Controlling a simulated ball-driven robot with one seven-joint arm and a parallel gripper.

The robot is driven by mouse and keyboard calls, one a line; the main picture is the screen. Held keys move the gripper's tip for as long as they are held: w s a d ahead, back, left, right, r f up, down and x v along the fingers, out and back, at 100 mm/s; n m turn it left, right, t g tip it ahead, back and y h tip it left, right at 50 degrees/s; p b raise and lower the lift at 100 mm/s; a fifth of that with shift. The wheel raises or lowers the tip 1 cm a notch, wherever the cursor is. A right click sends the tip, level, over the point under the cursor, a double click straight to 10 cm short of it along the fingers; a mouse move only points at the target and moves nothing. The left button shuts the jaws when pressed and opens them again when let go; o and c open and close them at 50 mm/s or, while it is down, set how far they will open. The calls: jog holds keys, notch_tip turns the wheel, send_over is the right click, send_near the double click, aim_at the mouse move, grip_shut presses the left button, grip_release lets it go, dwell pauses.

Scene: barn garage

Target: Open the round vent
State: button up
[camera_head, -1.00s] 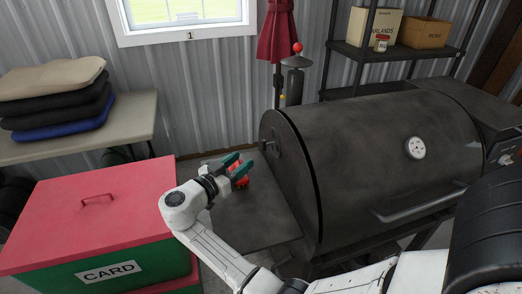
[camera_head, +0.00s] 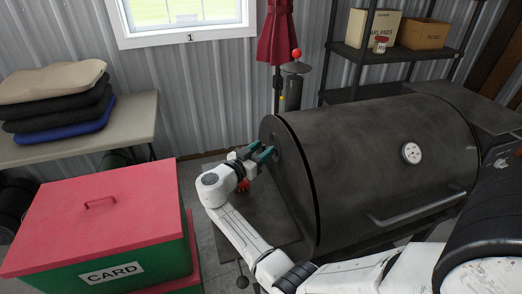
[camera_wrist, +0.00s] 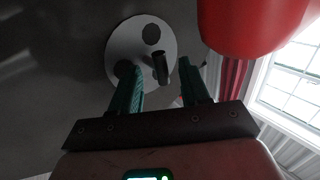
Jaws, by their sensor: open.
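The round vent is a pale disc (camera_wrist: 140,45) on the dark end wall of the barrel grill (camera_head: 370,160), seen in the wrist view. It has a dark round hole near its upper part, and a small knob (camera_wrist: 160,68) sticks out from it. My gripper (camera_head: 265,151) is open at the grill's left end, its green fingers pointing at the vent. In the wrist view the fingers (camera_wrist: 156,72) stand on either side of the knob, with a gap to the right finger. The left fingertip overlaps the disc's edge; I cannot tell if it touches. In the head view the gripper largely hides the vent.
A red object (camera_wrist: 250,25) looms close beside the fingers in the wrist view. A small red item (camera_head: 243,185) sits on the grill's side shelf under my gripper. A red-lidded green box (camera_head: 95,220) marked CARD stands left. A table (camera_head: 135,130) holds stacked cushions.

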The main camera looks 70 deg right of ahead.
jog(key=shift+c, duration=0.4)
grip_shut()
jog(key=shift+w+r+n, duration=0.1)
jog(key=shift+n, duration=0.2)
jog(key=n+y+p, duration=0.1)
jog(key=n+y, duration=0.1)
jog(key=n+y+p, duration=0.1)
jog(key=n+y, duration=0.1)
jog(key=n, duration=0.1)
jog(key=n+g+y+p, duration=0.1)
jog(key=n+y, duration=0.1)
jog(key=shift+w+d+r+y, duration=0.25)
jog(key=shift+w+d+y, duration=0.15)
jog(key=shift+f+n, duration=0.1)
jog(key=shift+n, duration=0.2)
dwell(0.3)
jog(key=shift+o, duration=0.4)
grip_release()
